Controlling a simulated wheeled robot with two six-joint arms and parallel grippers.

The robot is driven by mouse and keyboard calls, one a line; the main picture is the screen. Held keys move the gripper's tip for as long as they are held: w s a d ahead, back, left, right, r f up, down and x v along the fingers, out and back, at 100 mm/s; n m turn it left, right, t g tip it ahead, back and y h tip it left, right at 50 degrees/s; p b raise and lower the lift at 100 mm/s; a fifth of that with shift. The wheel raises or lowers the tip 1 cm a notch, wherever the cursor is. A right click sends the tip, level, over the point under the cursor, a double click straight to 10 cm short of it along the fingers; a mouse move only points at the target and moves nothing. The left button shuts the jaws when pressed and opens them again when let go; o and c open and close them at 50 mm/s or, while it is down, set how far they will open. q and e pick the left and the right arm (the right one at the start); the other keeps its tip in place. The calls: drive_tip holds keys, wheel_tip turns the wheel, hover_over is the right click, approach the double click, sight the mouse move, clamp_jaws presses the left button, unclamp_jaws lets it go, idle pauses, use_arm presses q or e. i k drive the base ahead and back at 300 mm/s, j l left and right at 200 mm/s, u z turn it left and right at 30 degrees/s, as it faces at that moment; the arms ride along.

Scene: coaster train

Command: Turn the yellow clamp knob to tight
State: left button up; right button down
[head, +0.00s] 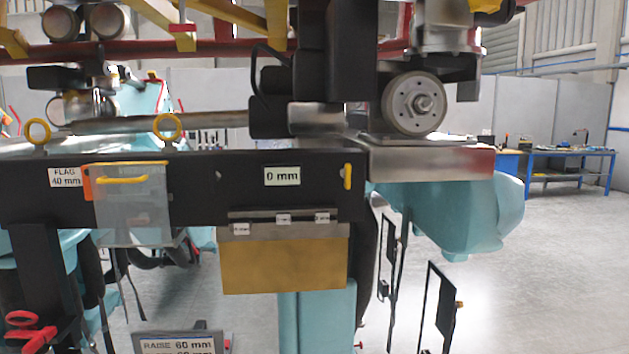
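A small upright yellow piece (347,176) is at the right end of the black beam's (200,195) front face, right of the "0 mm" label (282,176). It may be the clamp knob, but I cannot tell for sure. Another yellow bar (122,179) lies level on a clear cover (132,215) at the left. Two yellow rings (37,131) stand on top of the beam. No tight or loose marking is readable. Neither of my grippers is in view.
A grey wheel (412,103) sits above a metal block (430,162) at the right. A brass-coloured plate (284,265) hangs below the beam. Thin black frames (437,300) stand at the lower right. A blue workbench (570,155) is far back, with open floor before it.

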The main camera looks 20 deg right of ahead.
sight(345, 173)
drive_tip(key=l+u, duration=0.1)
drive_tip(key=l, duration=1.95)
